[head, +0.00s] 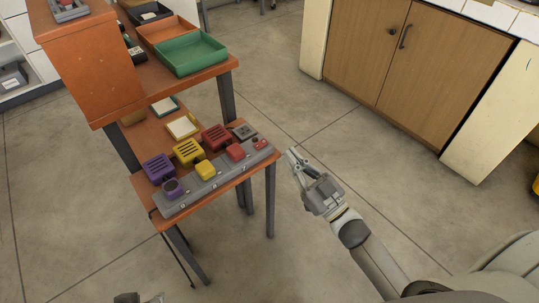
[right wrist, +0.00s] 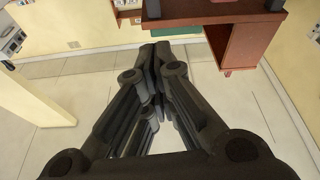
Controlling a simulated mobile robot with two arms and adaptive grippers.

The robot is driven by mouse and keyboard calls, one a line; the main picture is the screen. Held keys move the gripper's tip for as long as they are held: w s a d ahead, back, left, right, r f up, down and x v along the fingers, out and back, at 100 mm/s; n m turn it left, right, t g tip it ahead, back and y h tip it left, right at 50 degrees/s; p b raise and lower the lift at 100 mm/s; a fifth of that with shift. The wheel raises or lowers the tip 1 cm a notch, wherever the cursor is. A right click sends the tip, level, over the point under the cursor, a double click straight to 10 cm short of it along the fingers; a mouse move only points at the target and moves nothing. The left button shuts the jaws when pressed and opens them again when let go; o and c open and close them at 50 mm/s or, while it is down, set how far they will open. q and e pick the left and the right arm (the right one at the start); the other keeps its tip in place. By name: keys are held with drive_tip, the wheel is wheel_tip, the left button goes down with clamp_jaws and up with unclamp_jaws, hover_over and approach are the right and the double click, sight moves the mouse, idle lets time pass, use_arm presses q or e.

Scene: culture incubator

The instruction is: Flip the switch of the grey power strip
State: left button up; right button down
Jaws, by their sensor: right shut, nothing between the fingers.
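The grey power strip (head: 229,177) lies along the front edge of the low orange-brown shelf in the head view. A small red part (head: 259,143), which looks like the switch, sits at its right end. Purple, yellow and red plugs are seated along the strip. My right gripper (head: 292,154) is shut and empty, to the right of the strip's right end and apart from it. In the right wrist view its fingers (right wrist: 156,50) meet with nothing between them; the strip is not recognisable there. A sliver at the bottom edge of the head view may be my left gripper; its fingers cannot be made out.
Purple (head: 159,167), yellow (head: 188,151) and red (head: 216,137) slotted blocks stand behind the strip. A green tray (head: 190,55) is on the upper shelf. A wooden cabinet (head: 405,55) stands at the back right. The floor right of the table is clear.

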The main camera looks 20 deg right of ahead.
use_arm(q)
drive_tip(key=shift+s+r, duration=0.25)
drive_tip(key=shift+r, duration=0.05)
use_arm(e)
drive_tip(key=shift+s+a+f, duration=0.1)
drive_tip(key=shift+s+f, duration=0.05)
drive_tip(key=shift+s, duration=0.1)
drive_tip(key=shift+w, duration=0.1)
wheel_tip(320, 180, up, 3)
drive_tip(key=b, duration=0.1)
hover_over(261, 144)
drive_tip(key=s+d, duration=0.1)
drive_tip(key=s, duration=0.2)
drive_tip(key=f, duration=0.1)
drive_tip(key=f+b, duration=0.1)
drive_tip(key=w+f+b, duration=0.1)
drive_tip(key=shift+d+f, duration=0.25)
drive_tip(key=shift+d, duration=0.05)
use_arm(q)
drive_tip(key=w+d+r+t+h, duration=0.2)
drive_tip(key=w+d+r+t, duration=0.2)
drive_tip(key=w+r+t, duration=0.3)
drive_tip(key=shift+w+r+t, duration=0.3)
drive_tip(key=shift+w+t, duration=0.1)
drive_tip(key=shift+w, duration=1.85)
use_arm(e)
drive_tip(key=shift+s+f, duration=0.1)
drive_tip(key=shift+f, duration=0.05)
